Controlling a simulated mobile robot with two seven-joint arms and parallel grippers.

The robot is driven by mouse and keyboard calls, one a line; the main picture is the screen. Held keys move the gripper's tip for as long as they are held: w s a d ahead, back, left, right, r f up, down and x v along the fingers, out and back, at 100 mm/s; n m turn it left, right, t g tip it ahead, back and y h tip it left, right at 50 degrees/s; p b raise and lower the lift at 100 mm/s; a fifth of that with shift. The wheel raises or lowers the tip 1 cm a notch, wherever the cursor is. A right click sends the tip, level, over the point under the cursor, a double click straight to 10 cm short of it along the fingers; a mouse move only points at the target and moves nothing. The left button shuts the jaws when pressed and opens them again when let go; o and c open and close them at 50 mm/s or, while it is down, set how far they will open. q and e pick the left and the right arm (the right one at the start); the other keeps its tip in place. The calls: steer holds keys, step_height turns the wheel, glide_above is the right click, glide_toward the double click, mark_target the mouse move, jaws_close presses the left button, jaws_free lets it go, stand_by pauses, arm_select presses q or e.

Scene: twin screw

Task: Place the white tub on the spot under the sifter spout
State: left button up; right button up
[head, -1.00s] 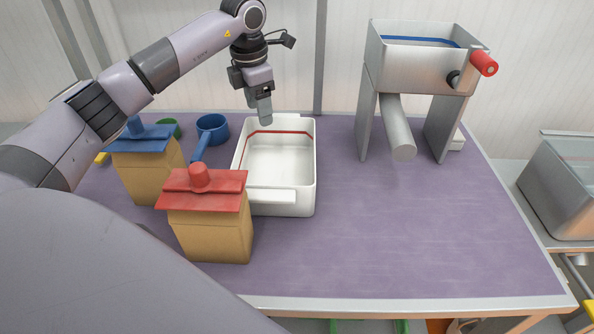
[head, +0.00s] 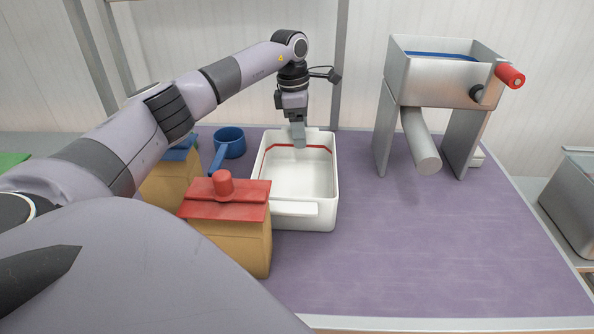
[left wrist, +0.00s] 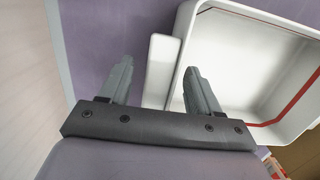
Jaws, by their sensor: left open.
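The white tub (head: 327,190), open-topped with a red line inside, stands upright left of the sifter (head: 440,85). The sifter's spout (head: 422,145) slants down over the table, and no distinct marked spot shows beneath it. My left gripper (head: 299,142) points down at the tub's far wall. In the left wrist view, its open fingers (left wrist: 160,85) lie either side of the tub's white ledge (left wrist: 161,62), one over the tub's inside. Contact cannot be told. The tub also fills the right of that view (left wrist: 235,60). My right gripper is not in view.
A red-lidded tan box (head: 235,240) stands close at the tub's near left, with a blue-lidded one (head: 165,185) behind it. A blue scoop (head: 230,143) lies left of the tub. The purple table (head: 410,245) is clear to the right and in front of the sifter.

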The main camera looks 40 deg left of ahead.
arm_select(q)
steer(key=shift+f, duration=0.9)
jaws_close()
steer(key=shift+r, duration=0.15)
